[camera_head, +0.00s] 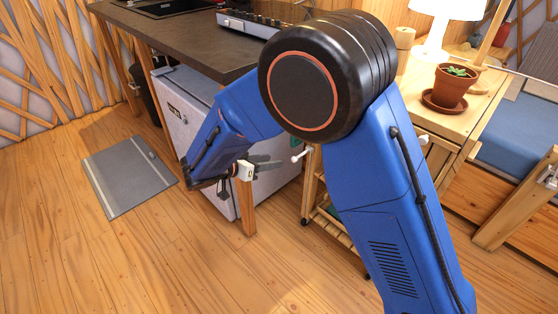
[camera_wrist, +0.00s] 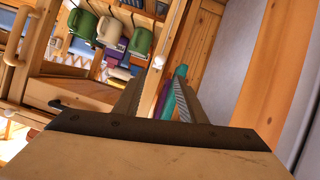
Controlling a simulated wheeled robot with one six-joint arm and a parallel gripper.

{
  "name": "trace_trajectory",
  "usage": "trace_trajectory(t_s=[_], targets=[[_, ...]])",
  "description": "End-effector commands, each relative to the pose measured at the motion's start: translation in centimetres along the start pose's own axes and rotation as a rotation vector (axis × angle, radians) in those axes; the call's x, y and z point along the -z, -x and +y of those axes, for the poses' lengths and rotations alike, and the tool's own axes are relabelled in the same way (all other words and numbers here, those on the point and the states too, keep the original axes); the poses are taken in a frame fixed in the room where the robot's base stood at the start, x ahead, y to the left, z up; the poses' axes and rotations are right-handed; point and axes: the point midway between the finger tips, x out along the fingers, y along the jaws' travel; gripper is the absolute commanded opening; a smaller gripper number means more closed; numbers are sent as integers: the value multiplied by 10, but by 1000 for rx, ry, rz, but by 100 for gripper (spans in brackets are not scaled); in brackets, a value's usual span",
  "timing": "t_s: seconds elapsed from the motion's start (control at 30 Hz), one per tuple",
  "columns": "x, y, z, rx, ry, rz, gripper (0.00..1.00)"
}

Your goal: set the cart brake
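The wooden cart (camera_head: 322,225) stands on castors, partly hidden behind my arm. A small white-knobbed lever (camera_head: 302,154) sticks out at its upper left. In the wrist view, a white knob (camera_wrist: 158,62) on a thin white rod shows just beyond my fingertips, roughly in line with the gap between them. I cannot tell its exact distance. My gripper (camera_head: 276,164) is to the left of the lever in the head view, pointing toward it and apart from it. In the wrist view my gripper (camera_wrist: 158,90) has its two fingers spread, with nothing held between them.
A white fridge (camera_head: 222,203) and a wooden counter leg (camera_head: 246,208) stand close by my gripper. The dark countertop (camera_head: 190,42) is above. A cabinet with a potted plant (camera_head: 453,85) is to the right. A grey mat (camera_head: 128,180) lies on the otherwise open floor at left.

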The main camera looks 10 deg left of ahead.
Motion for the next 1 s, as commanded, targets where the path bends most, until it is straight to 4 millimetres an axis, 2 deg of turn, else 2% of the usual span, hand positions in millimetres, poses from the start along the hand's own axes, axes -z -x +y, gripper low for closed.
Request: trace_trajectory(t_s=[0.1, 0.23, 0.77, 0.87, 1.0], targets=[[0, 12, 0, 2, 1, 0, 37], [0, 19, 0, 1, 1, 0, 37], [1, 20, 1, -1, 1, -2, 37], [9, 13, 10, -15, 10, -22, 37], [33, -7, 43, -57, 49, -92, 37]])
